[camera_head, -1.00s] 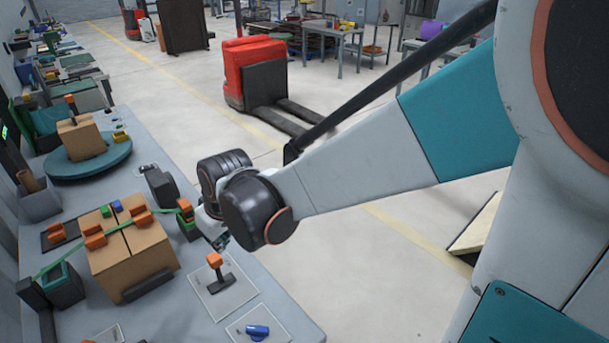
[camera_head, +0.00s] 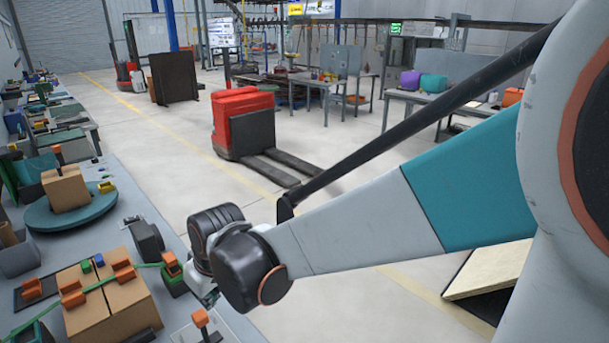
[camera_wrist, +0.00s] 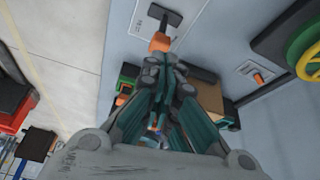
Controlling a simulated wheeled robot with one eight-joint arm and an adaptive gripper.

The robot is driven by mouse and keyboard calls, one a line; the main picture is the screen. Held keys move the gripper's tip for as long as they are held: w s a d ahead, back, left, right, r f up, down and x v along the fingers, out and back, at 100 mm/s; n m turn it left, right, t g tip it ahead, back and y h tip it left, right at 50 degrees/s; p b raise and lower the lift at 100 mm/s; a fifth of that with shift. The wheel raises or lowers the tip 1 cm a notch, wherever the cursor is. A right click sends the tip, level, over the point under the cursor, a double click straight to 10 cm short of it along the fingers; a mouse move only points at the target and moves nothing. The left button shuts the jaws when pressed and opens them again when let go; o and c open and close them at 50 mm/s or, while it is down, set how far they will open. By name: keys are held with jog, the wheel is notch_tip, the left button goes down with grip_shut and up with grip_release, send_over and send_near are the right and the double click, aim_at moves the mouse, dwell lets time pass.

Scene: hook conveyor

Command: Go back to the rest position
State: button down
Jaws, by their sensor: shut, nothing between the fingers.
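My gripper shows in the wrist view (camera_wrist: 160,75) with its fingers drawn together and nothing between them. In the head view my gripper (camera_head: 210,298) is mostly hidden behind my dark wrist joint, above the bench's right edge. The cardboard box (camera_head: 118,310) with orange clamps and a green strap sits on the grey bench to the left of my gripper. An orange-topped handle (camera_head: 201,318) stands on the bench just below my gripper in the head view.
A round teal turntable (camera_head: 85,208) with a smaller box (camera_head: 66,188) stands farther back on the bench. A red pallet truck (camera_head: 243,122) stands on the floor beyond my arm. The floor between bench and truck is clear. A pallet-like board (camera_head: 490,271) lies at the right.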

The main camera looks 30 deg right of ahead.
jog(key=s+d+r+m+t+b, duration=0.1)
jog(key=s+d+m+b, duration=0.1)
jog(key=s+d, duration=0.3)
jog(key=s+d+r+m+t+h+b, duration=0.1)
jog(key=s+d+m+b, duration=0.1)
jog(key=s+d, duration=0.4)
jog(key=s+b, duration=0.1)
jog(key=s, duration=0.2)
jog(key=shift+s+r+t, duration=0.2)
jog(key=shift+s+t, duration=0.2)
